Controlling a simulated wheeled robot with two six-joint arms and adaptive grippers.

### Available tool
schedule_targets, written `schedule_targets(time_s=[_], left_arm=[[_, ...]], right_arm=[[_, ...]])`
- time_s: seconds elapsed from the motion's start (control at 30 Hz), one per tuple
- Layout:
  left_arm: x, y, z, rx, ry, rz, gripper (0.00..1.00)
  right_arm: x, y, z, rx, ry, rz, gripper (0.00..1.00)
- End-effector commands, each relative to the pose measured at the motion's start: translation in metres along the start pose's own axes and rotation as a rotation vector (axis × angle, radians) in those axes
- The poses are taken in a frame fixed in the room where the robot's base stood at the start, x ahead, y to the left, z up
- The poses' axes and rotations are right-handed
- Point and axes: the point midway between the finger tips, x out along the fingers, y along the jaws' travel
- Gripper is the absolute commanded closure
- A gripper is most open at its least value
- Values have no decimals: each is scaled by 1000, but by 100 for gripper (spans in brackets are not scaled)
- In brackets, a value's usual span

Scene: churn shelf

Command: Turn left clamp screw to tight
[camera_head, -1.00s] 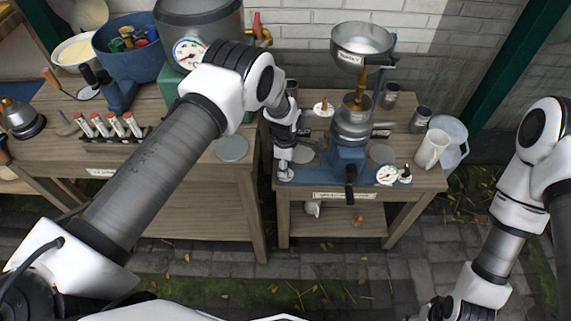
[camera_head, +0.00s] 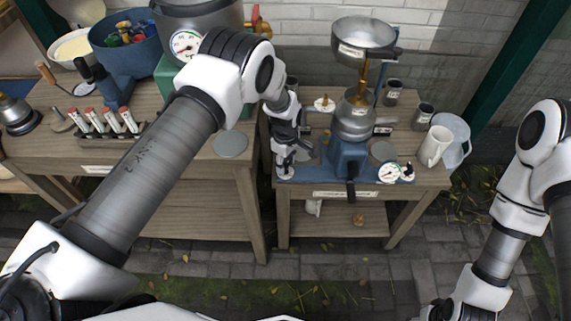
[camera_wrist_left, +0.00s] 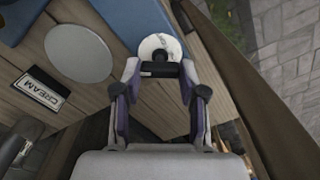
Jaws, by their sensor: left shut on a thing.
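The left clamp screw (camera_wrist_left: 159,48) shows in the left wrist view as a round white disc with a black grip in front of it. In the head view its pale disc (camera_head: 286,172) is at the front left corner of the separator's table. My left gripper (camera_wrist_left: 160,72) is shut on the black grip, one finger on each side. In the head view my left gripper (camera_head: 284,156) hangs above that corner and hides part of the screw. The blue separator (camera_head: 346,165) stands just to the right. My right gripper (camera_head: 438,310) is cut off at the bottom edge, apart from the table.
A dial (camera_head: 389,172) and a black knob sit at the table's front right corner. A white jug (camera_head: 434,147) stands behind them. A round grey plate (camera_wrist_left: 78,53) and a CREAM label (camera_wrist_left: 40,89) lie near my left gripper. A second table (camera_head: 200,190) stands to the left.

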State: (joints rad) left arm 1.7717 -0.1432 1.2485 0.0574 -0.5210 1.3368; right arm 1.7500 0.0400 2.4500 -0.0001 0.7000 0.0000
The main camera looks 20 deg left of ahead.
Motion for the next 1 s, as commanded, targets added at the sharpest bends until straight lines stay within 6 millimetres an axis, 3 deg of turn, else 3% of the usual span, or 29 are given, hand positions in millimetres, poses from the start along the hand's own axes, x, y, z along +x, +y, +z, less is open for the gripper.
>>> schedule_targets(time_s=[0.4,1.0], left_arm=[[3,-2,0,395,-1,-4,93],[2,-2,1,879,-3,-4,93]], right_arm=[[17,0,0,0,0,0,51],[24,0,0,0,0,0,51]])
